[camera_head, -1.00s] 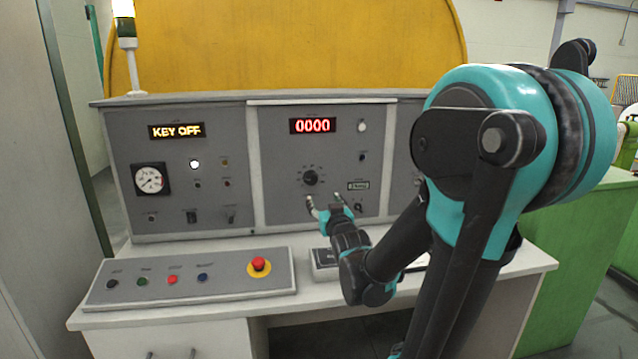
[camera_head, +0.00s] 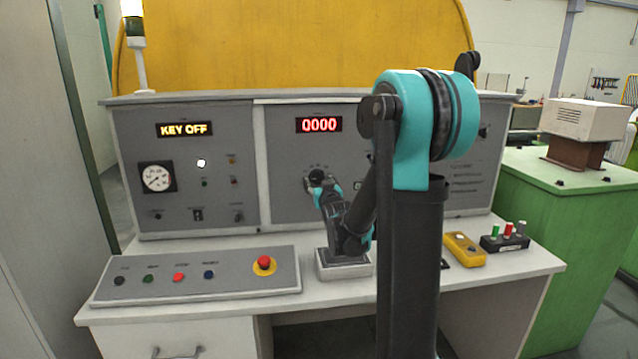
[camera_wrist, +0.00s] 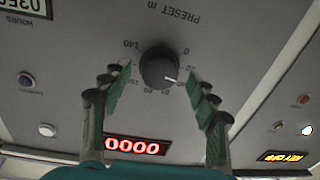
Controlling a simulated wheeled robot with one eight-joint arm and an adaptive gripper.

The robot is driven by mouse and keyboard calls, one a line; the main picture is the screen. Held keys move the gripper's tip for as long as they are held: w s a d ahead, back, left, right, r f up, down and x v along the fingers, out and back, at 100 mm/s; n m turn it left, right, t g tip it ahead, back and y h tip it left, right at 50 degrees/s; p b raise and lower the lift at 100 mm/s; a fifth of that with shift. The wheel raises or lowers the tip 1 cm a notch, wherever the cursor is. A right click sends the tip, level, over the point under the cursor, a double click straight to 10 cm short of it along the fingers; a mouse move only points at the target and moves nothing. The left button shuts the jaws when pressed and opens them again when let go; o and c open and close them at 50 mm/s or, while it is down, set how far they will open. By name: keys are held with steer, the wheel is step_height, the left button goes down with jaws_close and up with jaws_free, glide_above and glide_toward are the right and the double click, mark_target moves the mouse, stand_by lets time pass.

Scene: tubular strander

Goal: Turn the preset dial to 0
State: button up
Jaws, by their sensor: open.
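The preset dial (camera_wrist: 158,68) is a round black knob on the grey panel, seen upside down in the wrist view under the lettering "PRESET m". Its white pointer mark is at the lower right, near the small numbers and away from the "0" label at the upper right. In the head view the dial (camera_head: 315,176) is partly covered by my gripper (camera_head: 324,188). In the wrist view my gripper (camera_wrist: 157,80) is open, one finger on each side of the dial. Gaps show between the fingers and the knob; contact is not visible.
A red display (camera_head: 318,125) reads "0000" above the dial, and another display (camera_head: 184,129) reads "KEY OFF". A sloped button box (camera_head: 195,276) with a red emergency stop (camera_head: 264,263) lies on the desk. A yellow box (camera_head: 464,250) lies to the right.

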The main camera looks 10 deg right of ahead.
steer(key=shift+w, duration=0.3)
steer(key=shift+c, duration=0.6)
steer(key=c, duration=1)
steer(key=shift+c, duration=0.2)
steer(key=shift+n, duration=0.3)
steer(key=n, duration=0.4)
steer(key=shift+n, duration=0.4)
steer(key=shift+r+n, duration=0.1)
steer(key=shift+n, duration=2.4)
